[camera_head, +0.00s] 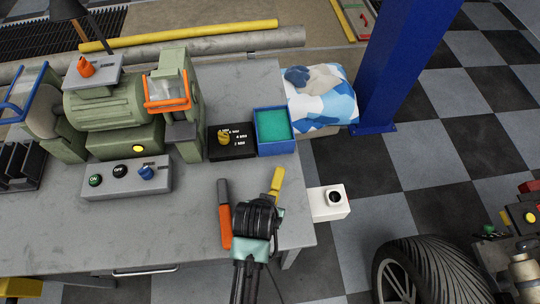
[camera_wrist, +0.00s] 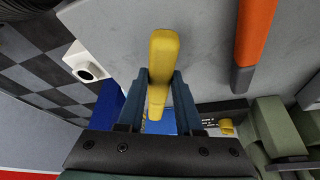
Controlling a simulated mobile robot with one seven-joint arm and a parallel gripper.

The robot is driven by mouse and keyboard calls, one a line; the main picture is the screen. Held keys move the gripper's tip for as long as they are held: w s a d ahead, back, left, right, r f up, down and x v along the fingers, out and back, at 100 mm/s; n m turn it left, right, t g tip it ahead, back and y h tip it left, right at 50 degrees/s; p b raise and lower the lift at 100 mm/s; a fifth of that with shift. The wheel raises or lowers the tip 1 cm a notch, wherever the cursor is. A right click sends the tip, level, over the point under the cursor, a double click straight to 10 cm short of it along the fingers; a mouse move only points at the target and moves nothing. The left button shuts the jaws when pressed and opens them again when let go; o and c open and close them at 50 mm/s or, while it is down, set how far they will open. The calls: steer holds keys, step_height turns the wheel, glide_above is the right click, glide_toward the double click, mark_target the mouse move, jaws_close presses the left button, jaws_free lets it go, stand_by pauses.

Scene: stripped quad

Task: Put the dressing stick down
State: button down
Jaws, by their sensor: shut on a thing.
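The dressing stick appears to be the yellow bar between my fingers; it shows in the wrist view (camera_wrist: 163,60) and in the head view (camera_head: 276,182). My gripper (camera_head: 268,204) is shut on it, over the right part of the grey bench (camera_head: 195,258). Its two blue-grey fingers press the bar from both sides in the wrist view (camera_wrist: 158,90). The upper end of the bar sticks out beyond the fingers. I cannot tell whether it touches the bench top. An orange and dark grey stick (camera_head: 225,228) lies on the bench just left of my gripper.
Behind stand a black block with numbered labels (camera_head: 232,153) and a blue box with a green inside (camera_head: 273,131). A green grinder (camera_head: 105,108) and its switch box (camera_head: 126,178) are at left. A white box (camera_head: 329,203) is past the right edge. The front-left bench top is clear.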

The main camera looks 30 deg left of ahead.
steer(key=shift+f, duration=1.75)
steer(key=c, duration=0.6)
jaws_free()
steer(key=shift+f, duration=0.15)
steer(key=v, duration=1.2)
steer(key=shift+r+p, duration=0.2)
steer(key=shift+p, duration=0.2)
